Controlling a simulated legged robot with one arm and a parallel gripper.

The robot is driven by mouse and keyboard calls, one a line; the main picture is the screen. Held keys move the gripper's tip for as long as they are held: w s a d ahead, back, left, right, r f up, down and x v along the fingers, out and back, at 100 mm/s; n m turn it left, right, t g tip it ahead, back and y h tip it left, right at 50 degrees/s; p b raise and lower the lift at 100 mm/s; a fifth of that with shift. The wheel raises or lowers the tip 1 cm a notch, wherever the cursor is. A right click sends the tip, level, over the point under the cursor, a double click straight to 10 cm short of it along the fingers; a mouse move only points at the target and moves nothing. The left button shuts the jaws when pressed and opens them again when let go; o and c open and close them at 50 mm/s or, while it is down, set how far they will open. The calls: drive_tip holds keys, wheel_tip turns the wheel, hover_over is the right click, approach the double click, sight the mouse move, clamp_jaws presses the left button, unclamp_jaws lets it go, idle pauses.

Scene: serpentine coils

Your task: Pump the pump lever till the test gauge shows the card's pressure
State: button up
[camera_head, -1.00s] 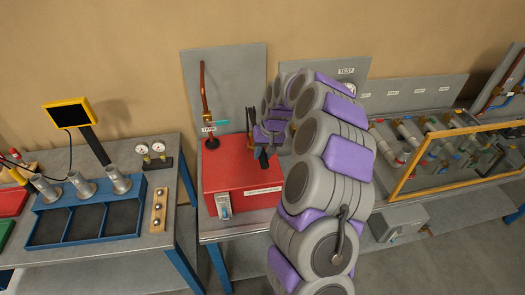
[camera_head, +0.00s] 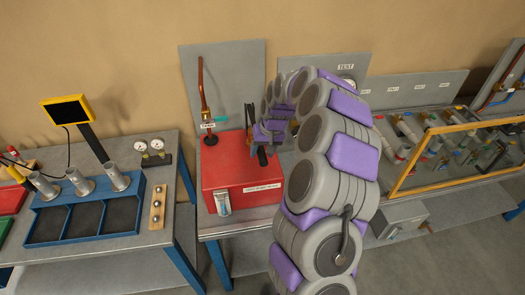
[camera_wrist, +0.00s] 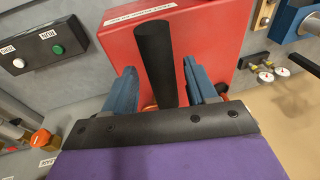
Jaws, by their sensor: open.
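The red pump box (camera_head: 240,172) stands on a bench in the head view, with a white label on its front; its red top also shows in the wrist view (camera_wrist: 120,50). The thick black lever handle (camera_wrist: 153,60) lies between the two blue fingers of my gripper (camera_wrist: 162,88), which is open with visible gaps on both sides. In the head view my gripper is at the box's right side, partly hidden by my arm. The test panel (camera_head: 345,67) is labelled TEST; its gauge (camera_head: 348,82) is mostly hidden behind my arm and its reading cannot be seen. I cannot identify the card.
A left bench holds a blue tray (camera_head: 75,240), two small gauges (camera_head: 148,146) and a yellow-framed screen (camera_head: 67,110). Pipework behind a yellow frame (camera_head: 455,160) stands at right.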

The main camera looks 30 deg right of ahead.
drive_tip(key=b+v, duration=0.1)
drive_tip(key=v, duration=1.6)
idle(1.0)
drive_tip(key=s+a+f+n+g+b, duration=0.1)
drive_tip(key=s+a+f+n+b, duration=0.1)
drive_tip(key=s+a+b, duration=0.4)
drive_tip(key=s+a+f+n+g+b, duration=0.1)
drive_tip(key=s+a+f, duration=0.2)
drive_tip(key=s+a, duration=0.6)
drive_tip(key=s+a+f+b, duration=0.1)
drive_tip(key=s+f+b, duration=0.1)
drive_tip(key=s+f, duration=0.2)
drive_tip(key=s+a+f+g+h+b, duration=0.1)
drive_tip(key=s+f, duration=0.4)
drive_tip(key=s, duration=0.6)
drive_tip(key=s+a+f+g+b, duration=0.1)
drive_tip(key=s+a+f+b, duration=0.1)
drive_tip(key=s+f+b, duration=0.2)
drive_tip(key=s+f, duration=0.1)
drive_tip(key=s, duration=0.2)
drive_tip(key=shift+s+a+h, duration=0.25)
drive_tip(key=shift+s+h, duration=0.1)
drive_tip(key=shift+h, duration=0.05)
drive_tip(key=shift+f, duration=0.15)
